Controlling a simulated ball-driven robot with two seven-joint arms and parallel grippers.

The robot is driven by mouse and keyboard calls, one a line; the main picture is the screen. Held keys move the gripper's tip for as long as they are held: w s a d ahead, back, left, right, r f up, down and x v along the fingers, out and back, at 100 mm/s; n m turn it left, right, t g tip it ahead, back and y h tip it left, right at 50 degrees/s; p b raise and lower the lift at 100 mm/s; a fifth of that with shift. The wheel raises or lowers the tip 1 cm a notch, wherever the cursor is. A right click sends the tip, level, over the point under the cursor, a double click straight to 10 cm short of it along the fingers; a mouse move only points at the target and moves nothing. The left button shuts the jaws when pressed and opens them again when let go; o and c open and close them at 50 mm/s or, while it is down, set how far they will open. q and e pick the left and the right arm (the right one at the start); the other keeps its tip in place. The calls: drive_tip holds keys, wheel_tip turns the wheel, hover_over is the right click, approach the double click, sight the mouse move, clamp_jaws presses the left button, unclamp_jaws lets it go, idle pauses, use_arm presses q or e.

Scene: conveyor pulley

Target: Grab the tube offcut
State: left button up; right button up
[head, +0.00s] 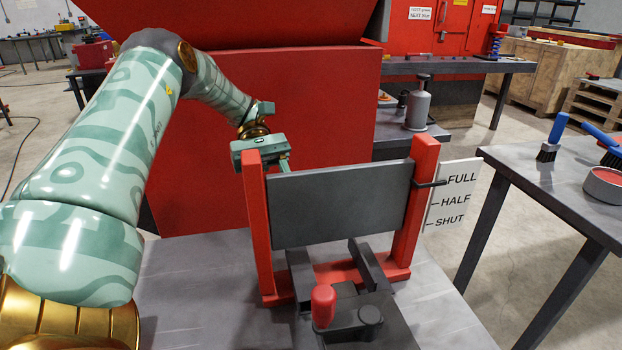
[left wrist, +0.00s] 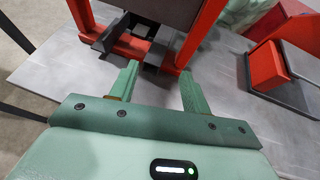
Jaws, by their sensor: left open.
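I cannot make out a tube offcut for certain in either view. My left gripper (head: 284,166) is behind the left red post of the gate frame, and the grey gate plate (head: 340,205) hides part of it. In the left wrist view the left gripper (left wrist: 159,80) is open, with nothing visible between its two green fingers. The fingers point toward the gate's foot, where the dark channel (left wrist: 118,38) and a red crossbar (left wrist: 132,46) show. My right gripper is not in view.
A red-handled grey mechanism (head: 323,305) stands before the gate. A FULL/HALF/SHUT sign (head: 455,196) is at its right. A large red housing (head: 300,100) rises behind. A side table (head: 540,185) holds brushes and a tin (head: 604,188). A red-and-grey block (left wrist: 267,65) lies right in the wrist view.

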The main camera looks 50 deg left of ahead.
use_arm(q)
approach(301, 265)
drive_tip(key=x, duration=0.2)
drive_tip(key=shift+d, duration=0.3)
drive_tip(key=b+x, duration=0.2)
drive_tip(key=x, duration=0.2)
drive_tip(key=shift+d+f, duration=0.1)
drive_tip(key=shift+f, duration=0.2)
drive_tip(key=shift+s+d+f, duration=0.15)
drive_tip(key=shift+d, duration=0.3)
clamp_jaws()
